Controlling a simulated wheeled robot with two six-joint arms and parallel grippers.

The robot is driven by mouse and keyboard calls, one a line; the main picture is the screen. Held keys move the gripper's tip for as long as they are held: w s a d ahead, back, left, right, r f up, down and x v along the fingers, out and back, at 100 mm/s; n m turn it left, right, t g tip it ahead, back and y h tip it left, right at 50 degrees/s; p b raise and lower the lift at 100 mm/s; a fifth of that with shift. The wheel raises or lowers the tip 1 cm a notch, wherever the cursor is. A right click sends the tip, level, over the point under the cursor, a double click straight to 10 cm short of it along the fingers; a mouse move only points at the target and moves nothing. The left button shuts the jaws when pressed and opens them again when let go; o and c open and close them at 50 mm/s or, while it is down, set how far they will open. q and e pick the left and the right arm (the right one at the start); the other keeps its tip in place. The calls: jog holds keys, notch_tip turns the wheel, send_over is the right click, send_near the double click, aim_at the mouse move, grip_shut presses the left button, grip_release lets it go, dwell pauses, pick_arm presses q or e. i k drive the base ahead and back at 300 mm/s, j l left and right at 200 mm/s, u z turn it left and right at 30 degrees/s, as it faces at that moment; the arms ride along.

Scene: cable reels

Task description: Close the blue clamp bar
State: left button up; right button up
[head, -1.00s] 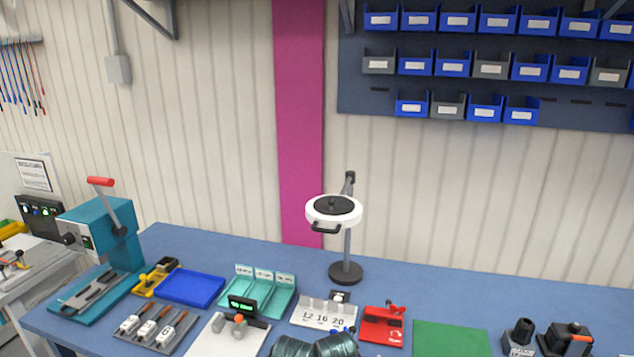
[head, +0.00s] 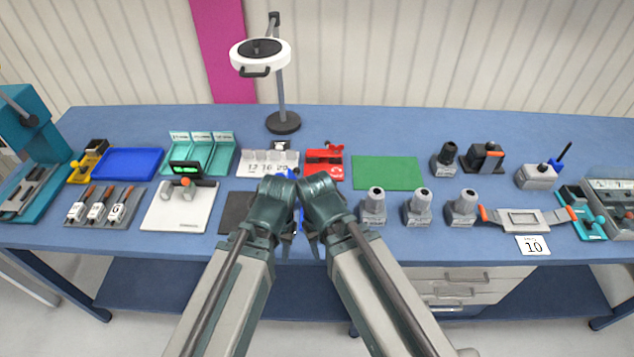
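Blue parts (head: 300,216) show in the narrow gap between my two wrists, near the front middle of the blue bench. They may belong to the clamp bar, but my arms hide most of them and I cannot tell their position. My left gripper (head: 287,242) points down just left of the blue parts. My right gripper (head: 313,243) points down just right of them. The fingers are small and partly covered by the wrists, so I cannot tell whether either is open or touching anything.
A dark mat (head: 235,212) lies left of my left wrist. A red fixture (head: 324,170) and a white number block (head: 268,167) stand behind the wrists. Grey posts (head: 373,212) stand to the right. A lamp stand (head: 283,122) is at the back. The green mat (head: 388,173) is bare.

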aim_at(291, 174)
jog(key=k+j+z, duration=0.1)
jog(key=j+z, duration=0.3)
jog(key=k+j+z, duration=0.1)
jog(key=j+z, duration=0.15)
jog(key=z, duration=0.15)
jog(key=k+j+z, duration=0.15)
jog(key=k+j, duration=0.2)
jog(key=j, duration=0.25)
jog(key=k+j+z, duration=0.1)
jog(key=k+j, duration=0.3)
jog(key=j, duration=0.15)
jog(key=k+j+z, duration=0.15)
jog(key=k+j, duration=0.25)
jog(key=j, duration=0.15)
jog(key=i+l, duration=0.2)
jog(key=i, duration=0.15)
jog(key=i+l+z, duration=0.1)
jog(key=i, duration=0.25)
jog(key=i+l, duration=0.2)
jog(key=i, duration=0.2)
